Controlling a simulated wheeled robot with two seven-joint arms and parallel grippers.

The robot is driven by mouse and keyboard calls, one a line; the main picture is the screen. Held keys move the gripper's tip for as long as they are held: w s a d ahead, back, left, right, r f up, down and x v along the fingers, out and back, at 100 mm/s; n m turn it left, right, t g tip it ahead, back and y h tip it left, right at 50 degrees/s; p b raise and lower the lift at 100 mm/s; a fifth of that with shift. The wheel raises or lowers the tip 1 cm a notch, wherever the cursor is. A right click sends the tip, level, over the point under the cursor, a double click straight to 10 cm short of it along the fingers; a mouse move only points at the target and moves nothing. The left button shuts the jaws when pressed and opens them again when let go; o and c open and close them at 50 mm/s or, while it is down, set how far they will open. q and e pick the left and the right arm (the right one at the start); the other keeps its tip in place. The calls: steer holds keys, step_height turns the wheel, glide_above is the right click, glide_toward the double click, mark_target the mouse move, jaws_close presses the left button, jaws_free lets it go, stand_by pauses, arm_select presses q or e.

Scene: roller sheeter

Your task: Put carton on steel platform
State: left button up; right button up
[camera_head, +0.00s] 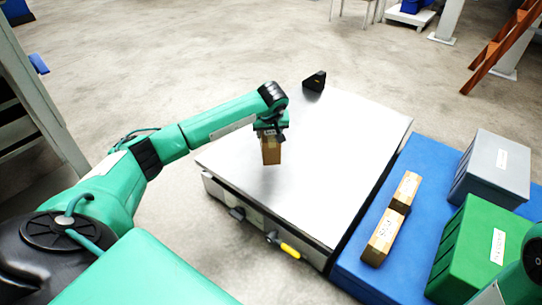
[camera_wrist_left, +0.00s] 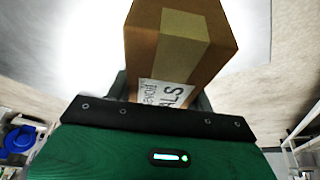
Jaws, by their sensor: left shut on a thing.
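A brown carton (camera_head: 271,153) is held in my left gripper (camera_head: 270,133), over the steel platform (camera_head: 325,150). In the left wrist view the carton (camera_wrist_left: 180,45) fills the space between the fingers, with a tan tape strip and a white printed label showing. The gripper is shut on it from above. I cannot tell whether the carton's underside touches the platform. The platform is a wide, flat silver slab on a low base. My right gripper is not in view; only a bit of green arm shows at the lower right.
A blue surface (camera_head: 370,262) adjoins the platform on the right. It bears two cartons (camera_head: 384,236) (camera_head: 407,188), a green bin (camera_head: 468,250) and a grey bin (camera_head: 493,168). A black wedge-shaped block (camera_head: 315,81) is at the platform's far edge. Most of the platform top is clear.

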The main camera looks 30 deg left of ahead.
arm_select(q)
step_height(320, 180, down, 3)
steer(key=shift+f+b, duration=0.15)
steer(key=shift+b, duration=0.35)
step_height(320, 180, down, 4)
steer(key=b, duration=0.2)
steer(key=shift+f+b, duration=0.2)
steer(key=shift+b, duration=0.1)
steer(key=shift+r, duration=0.15)
steer(key=o, duration=1.3)
steer(key=shift+f, duration=0.2)
